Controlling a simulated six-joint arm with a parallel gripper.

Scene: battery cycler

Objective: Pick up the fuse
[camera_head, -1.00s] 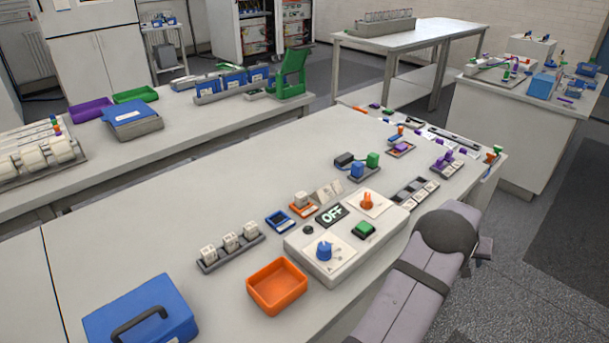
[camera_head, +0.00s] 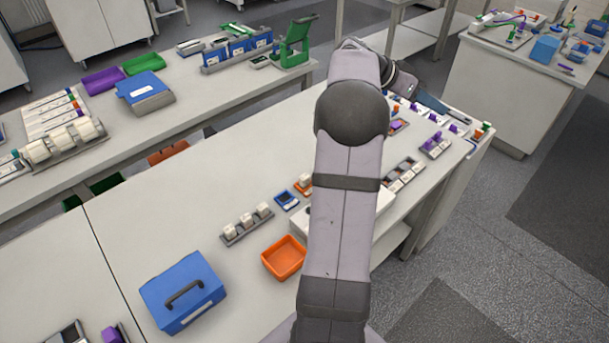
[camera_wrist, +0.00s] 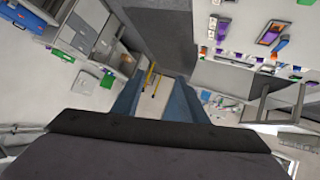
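I cannot tell for sure which small part is the fuse. Candidates are several white blocks (camera_head: 248,223) in a grey rack on the near bench, and small coloured parts in holders, such as a purple one (camera_head: 436,140), at the bench's right end. My gripper (camera_head: 438,104) reaches over the far right part of that bench, beyond my arm. In the wrist view its two blue-grey fingers (camera_wrist: 155,96) stand apart with nothing between them. My arm hides much of the cycler box (camera_head: 378,205) and the middle of the bench.
An orange tray (camera_head: 284,258) and a blue case (camera_head: 183,292) with a black handle stand on the near bench. A dark slotted holder (camera_head: 404,174) lies right of my arm. A green stand (camera_head: 294,44) is on the back bench.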

